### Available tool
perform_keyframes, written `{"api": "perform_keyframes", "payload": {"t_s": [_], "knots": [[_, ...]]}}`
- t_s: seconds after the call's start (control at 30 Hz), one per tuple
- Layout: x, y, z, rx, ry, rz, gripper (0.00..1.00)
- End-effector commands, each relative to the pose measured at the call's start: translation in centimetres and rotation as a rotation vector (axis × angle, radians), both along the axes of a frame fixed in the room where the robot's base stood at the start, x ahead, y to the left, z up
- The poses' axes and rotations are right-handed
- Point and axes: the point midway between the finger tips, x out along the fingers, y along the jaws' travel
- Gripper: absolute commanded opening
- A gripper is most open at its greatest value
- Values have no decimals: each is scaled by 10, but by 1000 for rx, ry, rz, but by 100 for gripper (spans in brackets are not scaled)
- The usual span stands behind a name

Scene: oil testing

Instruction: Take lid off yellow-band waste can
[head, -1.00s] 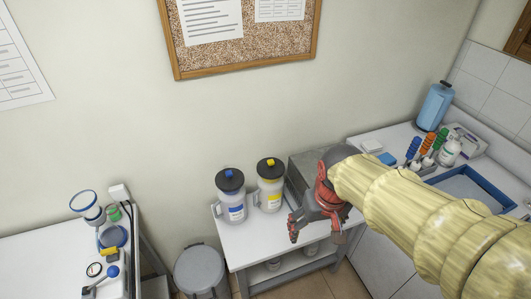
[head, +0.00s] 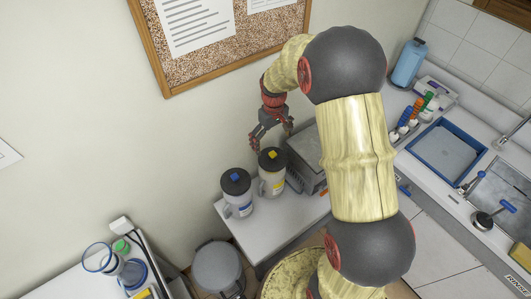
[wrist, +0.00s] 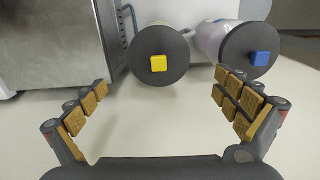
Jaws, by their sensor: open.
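The yellow-band waste can (head: 271,182) stands upright on the small white table, with its black lid (head: 272,160) and yellow square knob (head: 273,154) in place. In the wrist view the lid (wrist: 160,68) and yellow knob (wrist: 158,63) show between and beyond the fingertips. My gripper (head: 272,141) is open and empty above the can, fingers pointing down, apart from the lid. In the wrist view my gripper's fingers (wrist: 160,85) are spread wide.
A blue-band can (head: 238,203) with a black lid and blue knob stands close to the left. A grey metal box (head: 306,160) stands close to the right. The wall and cork board (head: 200,60) are behind. A round grey stool (head: 217,266) stands in front of the table.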

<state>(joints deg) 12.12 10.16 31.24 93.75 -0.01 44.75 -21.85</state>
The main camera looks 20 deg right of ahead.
Motion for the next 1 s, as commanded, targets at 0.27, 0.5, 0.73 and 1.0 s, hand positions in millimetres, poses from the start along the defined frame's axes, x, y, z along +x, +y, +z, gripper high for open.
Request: {"api": "perform_keyframes", "payload": {"t_s": [0.27,0.5,0.73,1.0], "knots": [[-2,0,-21,1,4,24,100],[-1,0,-39,0,3,23,100],[-1,0,-72,1,5,23,100],[0,0,-79,1,1,23,100]]}}
